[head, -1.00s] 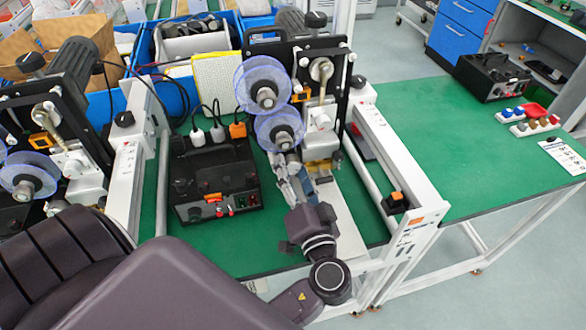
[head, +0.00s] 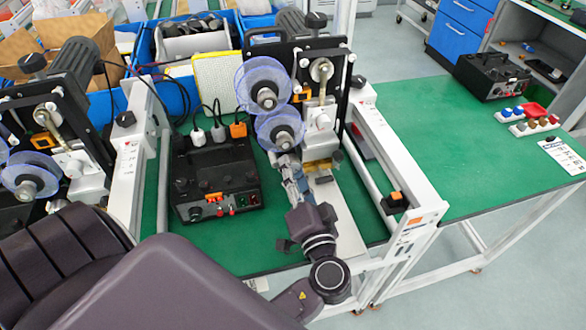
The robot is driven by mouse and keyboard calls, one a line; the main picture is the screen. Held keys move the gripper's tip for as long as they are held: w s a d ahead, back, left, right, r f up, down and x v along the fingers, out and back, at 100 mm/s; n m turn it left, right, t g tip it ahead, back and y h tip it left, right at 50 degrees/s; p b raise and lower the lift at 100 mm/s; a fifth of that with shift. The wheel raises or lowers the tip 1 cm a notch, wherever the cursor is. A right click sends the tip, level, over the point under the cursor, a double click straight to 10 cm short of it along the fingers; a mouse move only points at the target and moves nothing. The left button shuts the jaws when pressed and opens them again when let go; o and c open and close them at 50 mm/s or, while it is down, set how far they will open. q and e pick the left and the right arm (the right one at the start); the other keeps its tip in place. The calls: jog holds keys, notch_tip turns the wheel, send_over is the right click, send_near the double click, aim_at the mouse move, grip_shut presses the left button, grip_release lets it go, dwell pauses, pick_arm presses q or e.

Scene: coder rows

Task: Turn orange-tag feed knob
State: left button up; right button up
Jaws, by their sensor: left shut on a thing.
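The coder unit in the middle carries two clear bluish discs, an upper one (head: 262,86) and a lower one (head: 280,128). An orange part (head: 298,92) shows beside the upper disc. My left gripper (head: 286,160) reaches up from below and is shut on the dark knob (head: 285,141) at the hub of the lower disc. The fingers cover much of this knob, and its tag cannot be made out. My right gripper is not in view.
A black control box (head: 214,178) with cables stands left of the gripper. A white rail (head: 393,160) with an orange-topped block (head: 396,199) runs along the right. Another coder unit (head: 48,130) stands at left. The green table (head: 440,140) is mostly clear at right.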

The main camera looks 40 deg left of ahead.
pick_arm(q)
jog(key=m+p, duration=0.6)
jog(key=m, duration=0.4)
jog(key=shift+r+m, duration=0.15)
jog(key=shift+m, duration=0.15)
dwell(0.5)
jog(key=o, duration=1.1)
jog(key=v, duration=0.7)
jog(key=shift+s+d, duration=0.15)
jog(key=shift+d, duration=0.1)
